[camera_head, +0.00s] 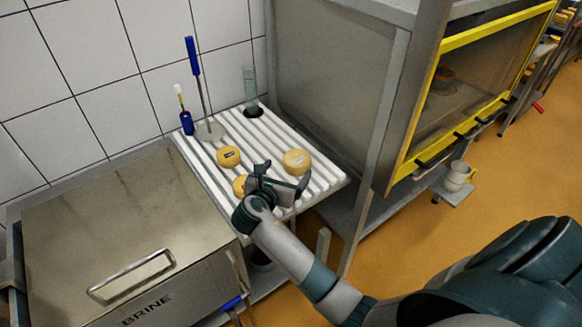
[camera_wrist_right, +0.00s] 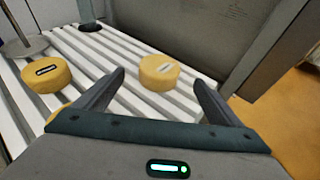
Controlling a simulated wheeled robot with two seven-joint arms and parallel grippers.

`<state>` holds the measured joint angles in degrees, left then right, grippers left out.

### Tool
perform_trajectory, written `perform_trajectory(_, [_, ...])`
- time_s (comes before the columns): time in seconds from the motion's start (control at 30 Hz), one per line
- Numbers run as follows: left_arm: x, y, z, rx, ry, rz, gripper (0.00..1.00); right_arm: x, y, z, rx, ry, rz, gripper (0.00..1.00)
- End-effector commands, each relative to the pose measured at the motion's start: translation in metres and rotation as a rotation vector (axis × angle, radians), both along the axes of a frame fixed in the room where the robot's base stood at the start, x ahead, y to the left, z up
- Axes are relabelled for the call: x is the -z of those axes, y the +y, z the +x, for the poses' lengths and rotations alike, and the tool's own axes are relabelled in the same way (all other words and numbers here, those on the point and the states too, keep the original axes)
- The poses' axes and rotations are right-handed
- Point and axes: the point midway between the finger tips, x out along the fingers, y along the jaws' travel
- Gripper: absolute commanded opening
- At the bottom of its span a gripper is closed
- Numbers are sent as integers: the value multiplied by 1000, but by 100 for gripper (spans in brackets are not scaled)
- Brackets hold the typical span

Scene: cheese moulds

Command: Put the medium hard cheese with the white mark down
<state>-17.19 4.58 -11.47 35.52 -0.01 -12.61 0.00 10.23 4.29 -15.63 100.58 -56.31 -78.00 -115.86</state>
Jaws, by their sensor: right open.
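Three round yellow cheeses lie on the white slatted rack. A third cheese (camera_head: 240,185) is partly hidden behind my right gripper (camera_head: 279,178). The right gripper (camera_wrist_right: 160,85) is open and empty above the rack's front part. My left gripper is not in view.
The slatted rack (camera_head: 195,154) holds a blue-handled tool (camera_head: 195,70), a small blue bottle (camera_head: 187,122) and a grey-green item (camera_head: 250,90) at its back. A steel brine tank (camera_head: 110,225) is at the left. A steel cabinet with a yellow frame (camera_head: 400,170) stands at the right.

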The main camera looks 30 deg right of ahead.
Motion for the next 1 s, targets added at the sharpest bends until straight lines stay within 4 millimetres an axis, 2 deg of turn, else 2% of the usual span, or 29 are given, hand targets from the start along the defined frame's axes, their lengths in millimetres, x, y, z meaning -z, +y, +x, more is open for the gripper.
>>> perform_trajectory(0.2, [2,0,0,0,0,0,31,-5,10,-9,1,0,0,89])
perform_trajectory(0.77, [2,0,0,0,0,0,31,-5,11,-10,1,-2,4,89])
perform_trajectory(0.87, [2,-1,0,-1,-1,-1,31,-1,11,-13,7,-11,28,89])
perform_trajectory(1.0, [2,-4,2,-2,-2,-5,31,14,13,-28,37,-54,124,89])
